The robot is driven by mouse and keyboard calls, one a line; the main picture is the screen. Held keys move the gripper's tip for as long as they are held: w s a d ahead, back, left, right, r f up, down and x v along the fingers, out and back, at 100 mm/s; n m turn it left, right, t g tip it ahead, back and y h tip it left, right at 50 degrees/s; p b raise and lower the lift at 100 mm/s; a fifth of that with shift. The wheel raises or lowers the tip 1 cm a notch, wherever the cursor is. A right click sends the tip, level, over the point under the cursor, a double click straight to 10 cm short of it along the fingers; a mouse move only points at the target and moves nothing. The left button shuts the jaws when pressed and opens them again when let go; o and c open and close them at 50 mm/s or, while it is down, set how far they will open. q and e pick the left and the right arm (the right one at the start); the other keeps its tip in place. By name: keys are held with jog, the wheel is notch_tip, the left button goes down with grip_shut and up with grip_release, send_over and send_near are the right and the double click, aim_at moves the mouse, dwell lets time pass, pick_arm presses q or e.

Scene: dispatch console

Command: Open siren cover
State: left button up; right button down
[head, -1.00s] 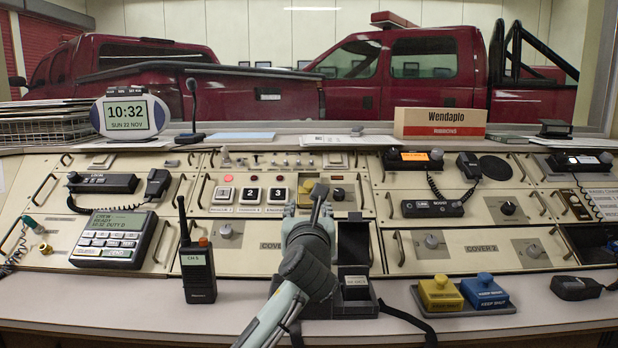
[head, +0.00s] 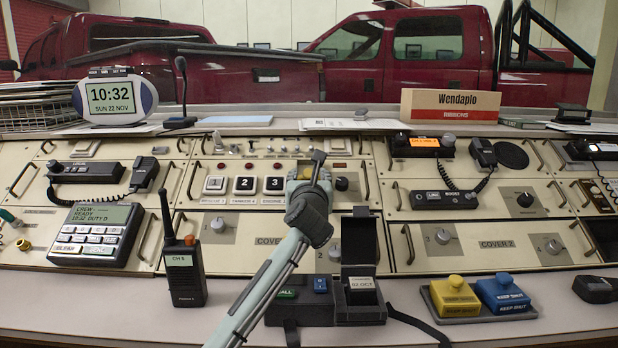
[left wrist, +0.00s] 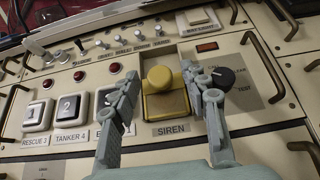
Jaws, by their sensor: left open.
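The siren cover (left wrist: 166,104) is a yellow block with a round yellow knob on top, in the left wrist view. It sits in a recess above the SIREN label (left wrist: 171,128) and looks shut. My left gripper (left wrist: 160,72) is open, with one finger on each side of the cover and knob. I cannot tell whether either finger touches it. In the head view my left gripper (head: 308,178) reaches the upper panel and hides most of the cover. My right gripper is not in view.
Numbered buttons (left wrist: 68,106) lie left of the siren and a black dial (left wrist: 223,78) lies right. Metal handles (left wrist: 265,50) stick out of the panel. On the desk stand a radio (head: 183,262), a black open-lidded box (head: 361,310) and yellow and blue blocks (head: 455,298).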

pick_arm(q)
grip_shut()
dwell(0.3)
jog(key=shift+w+r, duration=0.1)
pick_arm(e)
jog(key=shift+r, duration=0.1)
